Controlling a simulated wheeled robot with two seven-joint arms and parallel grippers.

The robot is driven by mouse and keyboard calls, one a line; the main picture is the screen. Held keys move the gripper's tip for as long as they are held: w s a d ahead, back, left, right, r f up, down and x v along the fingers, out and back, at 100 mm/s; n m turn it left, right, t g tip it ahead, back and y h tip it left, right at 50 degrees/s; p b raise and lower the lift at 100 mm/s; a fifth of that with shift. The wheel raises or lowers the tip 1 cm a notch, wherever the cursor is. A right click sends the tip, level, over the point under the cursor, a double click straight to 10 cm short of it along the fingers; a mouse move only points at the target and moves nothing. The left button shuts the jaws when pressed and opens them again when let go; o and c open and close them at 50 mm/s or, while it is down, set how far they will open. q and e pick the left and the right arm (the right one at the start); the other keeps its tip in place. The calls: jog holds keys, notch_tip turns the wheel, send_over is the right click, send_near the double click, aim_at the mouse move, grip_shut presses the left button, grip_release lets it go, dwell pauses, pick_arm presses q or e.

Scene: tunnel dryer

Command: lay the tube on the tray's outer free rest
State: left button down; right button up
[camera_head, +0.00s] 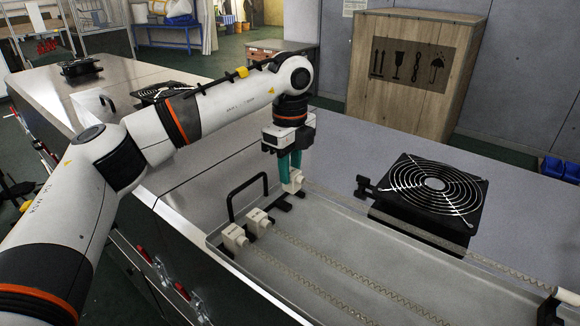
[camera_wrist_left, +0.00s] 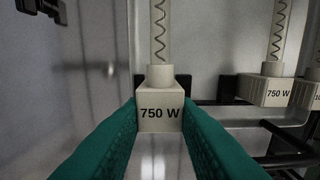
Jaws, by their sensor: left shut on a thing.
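My left gripper (camera_head: 290,160), with teal fingers, is shut on the white square end cap of a heating tube (camera_head: 400,228). The cap reads 750 W in the left wrist view (camera_wrist_left: 160,112). The clear tube with its coil runs along the far side of the grey tray (camera_head: 335,233) to a white far cap at the right edge. A black rest (camera_head: 283,205) is right by the held cap; I cannot tell whether the tube touches it. Two other tubes lie in the tray, with end caps (camera_head: 235,238) and (camera_head: 258,222). My right gripper is not in view.
A black fan (camera_head: 435,190) with a wire guard stands on the bench just behind the tray's far side. A black handle (camera_head: 247,195) rises at the tray's near end. A wooden crate (camera_head: 415,75) stands farther back.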

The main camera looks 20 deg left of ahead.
pick_arm(q)
jog(key=shift+f+b, duration=0.25)
jog(key=shift+b, duration=0.1)
dwell(0.4)
jog(key=shift+f+b, duration=1)
jog(key=shift+f, duration=0.35)
jog(key=c, duration=1.1)
grip_release()
jog(key=shift+o, duration=0.2)
jog(key=shift+r, duration=0.55)
notch_tip(320, 180, up, 10)
jog(key=b, duration=0.2)
jog(key=shift+f+b, duration=0.1)
jog(key=shift+b, duration=0.25)
jog(key=shift+r, duration=0.65)
jog(key=shift+f, duration=0.1)
